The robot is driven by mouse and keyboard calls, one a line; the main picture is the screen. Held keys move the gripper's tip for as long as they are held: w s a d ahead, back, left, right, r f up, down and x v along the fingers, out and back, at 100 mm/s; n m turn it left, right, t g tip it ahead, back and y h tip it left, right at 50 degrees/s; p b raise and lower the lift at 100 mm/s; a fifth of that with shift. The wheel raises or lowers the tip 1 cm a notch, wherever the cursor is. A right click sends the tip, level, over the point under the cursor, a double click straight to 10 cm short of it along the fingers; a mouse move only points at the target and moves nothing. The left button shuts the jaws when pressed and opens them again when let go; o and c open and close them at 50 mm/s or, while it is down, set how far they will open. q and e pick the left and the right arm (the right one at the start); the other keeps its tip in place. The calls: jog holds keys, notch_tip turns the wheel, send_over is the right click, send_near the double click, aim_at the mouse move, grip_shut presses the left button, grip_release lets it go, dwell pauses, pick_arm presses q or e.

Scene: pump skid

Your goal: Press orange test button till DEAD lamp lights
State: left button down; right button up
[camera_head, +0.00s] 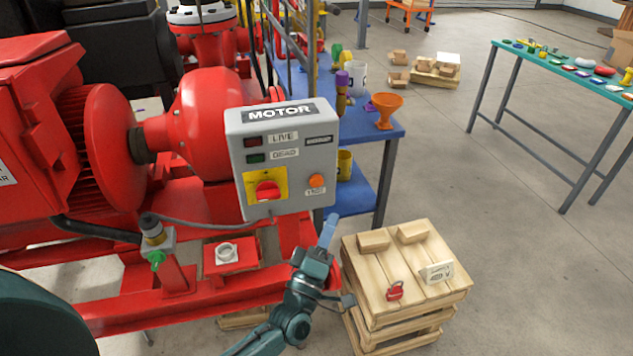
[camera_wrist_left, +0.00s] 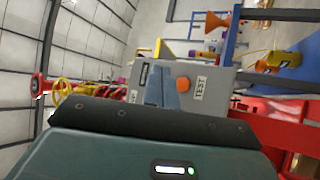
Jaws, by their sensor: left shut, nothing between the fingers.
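The grey MOTOR box (camera_head: 236,150) stands in front of the red pump. Its orange test button (camera_head: 316,180) is at the lower right, above a TEST label. The DEAD lamp (camera_head: 257,157) is dark green and looks unlit; the LIVE lamp (camera_head: 253,141) above it is dark red. A red switch knob (camera_head: 267,190) on a yellow plate is left of the button. My left gripper (camera_head: 330,222) is shut and empty, below and slightly right of the button, apart from it. In the left wrist view, the button (camera_wrist_left: 183,84) shows just right of the blue fingertips (camera_wrist_left: 162,82). My right gripper is not in view.
A wooden crate (camera_head: 365,285) carries a red padlock (camera_head: 395,291) and a white tag (camera_head: 437,272), right of my left gripper. A blue bench (camera_head: 385,138) with an orange funnel (camera_head: 386,108) stands behind the box. Red skid rails (camera_head: 180,305) lie below.

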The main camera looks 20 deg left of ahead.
aim_at(316, 196)
pick_arm(q)
jog(key=shift+w+a+b, duration=0.6)
jog(key=shift+w+a, duration=0.2)
jog(key=shift+w, duration=0.45)
jog(key=shift+w+a+b, duration=0.6)
jog(key=shift+w+a, duration=0.25)
jog(key=shift+w, duration=0.35)
jog(key=shift+w+a+b, duration=0.6)
jog(key=shift+w+a, duration=0.2)
jog(key=shift+w, duration=0.45)
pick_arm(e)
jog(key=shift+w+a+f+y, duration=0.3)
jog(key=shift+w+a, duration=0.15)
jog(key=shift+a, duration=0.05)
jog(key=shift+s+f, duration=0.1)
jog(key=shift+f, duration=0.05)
pick_arm(q)
jog(key=shift+w+a+b, duration=0.25)
jog(key=shift+w+b, duration=0.05)
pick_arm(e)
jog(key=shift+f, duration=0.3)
